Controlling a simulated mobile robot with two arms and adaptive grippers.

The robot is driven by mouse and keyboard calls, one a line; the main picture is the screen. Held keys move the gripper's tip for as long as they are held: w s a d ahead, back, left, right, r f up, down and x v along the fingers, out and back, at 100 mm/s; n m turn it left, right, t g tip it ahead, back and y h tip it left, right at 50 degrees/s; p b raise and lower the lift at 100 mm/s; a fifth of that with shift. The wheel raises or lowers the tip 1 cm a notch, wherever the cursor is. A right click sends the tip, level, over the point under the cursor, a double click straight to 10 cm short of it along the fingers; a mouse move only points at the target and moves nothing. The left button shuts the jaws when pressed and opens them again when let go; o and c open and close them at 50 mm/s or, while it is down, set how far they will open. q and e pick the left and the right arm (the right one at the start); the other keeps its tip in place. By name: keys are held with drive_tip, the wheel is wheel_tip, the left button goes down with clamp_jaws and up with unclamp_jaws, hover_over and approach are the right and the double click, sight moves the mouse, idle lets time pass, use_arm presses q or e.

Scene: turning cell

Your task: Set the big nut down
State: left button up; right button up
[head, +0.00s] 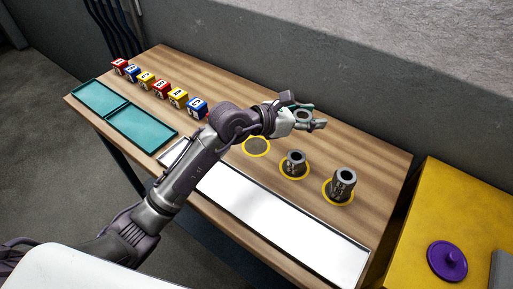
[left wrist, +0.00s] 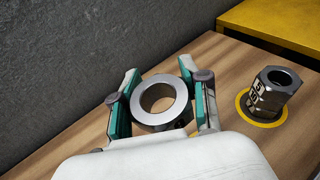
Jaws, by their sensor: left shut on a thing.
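My left gripper (head: 306,111) is shut on a grey metal ring-shaped nut, over the far part of the wooden table (head: 225,85). In the left wrist view the nut (left wrist: 179,113) sits between the teal pads of the two fingers, its round hole facing the camera. I cannot tell whether its underside touches the table. A bare yellow ring mark (head: 256,155) lies on the table in front of the gripper. My right gripper is not in view.
A short metal part (head: 294,165) and a taller one (head: 341,186) stand on yellow marks to the right. A long white tray (head: 275,220) lies along the front. Teal trays (head: 142,123) and lettered blocks (head: 160,88) are left. A yellow surface (head: 430,205) holds a purple lid (head: 446,262).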

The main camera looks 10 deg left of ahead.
use_arm(q)
hover_over(263, 143)
wheel_tip(263, 143, down, 7)
drive_tip(key=shift+p, duration=0.3)
wheel_tip(263, 143, down, 4)
drive_tip(key=shift+w+r, duration=0.1)
